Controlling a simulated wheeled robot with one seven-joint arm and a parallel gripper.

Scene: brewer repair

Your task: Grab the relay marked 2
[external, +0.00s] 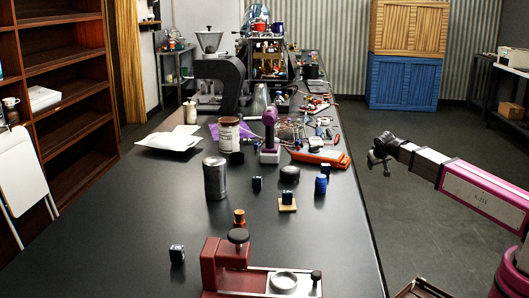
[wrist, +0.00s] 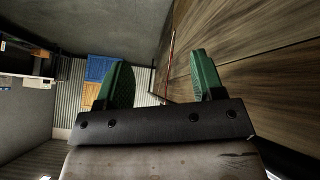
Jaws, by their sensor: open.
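Several small dark blocks that look like relays are on the black table in the external view. One relay with a pale mark (external: 177,255) stands at the front left. Another relay (external: 257,183) stands near the middle, and a third (external: 287,197) sits on a small wooden square. Their numbers are too small to read, so I cannot tell which is marked 2. My gripper (external: 378,163) is beyond the table's right edge, apart from all of them. In the wrist view my gripper (wrist: 161,60) has its green fingers spread with nothing between them; no relay shows there.
A red press-like device (external: 226,262) stands at the table's front. Open floor lies right of the table.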

